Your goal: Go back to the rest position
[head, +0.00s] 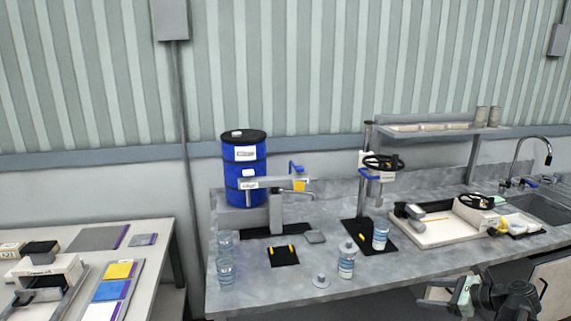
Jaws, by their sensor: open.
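My gripper (448,295) is at the lower right of the head view, in front of the grey bench (390,285) near its front edge. Its jaws are open, and I see nothing held between them. My dark arm links show just to the right of it and run out of the bottom of the picture. The rest of my arm is out of view.
The bench holds a blue drum (246,190), a blue-banded bottle (346,264), another bottle (380,236), clear cups (225,271), a press with a black handwheel (384,162) and a white tray (435,236). A sink (538,208) is far right. A white table (158,240) stands left.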

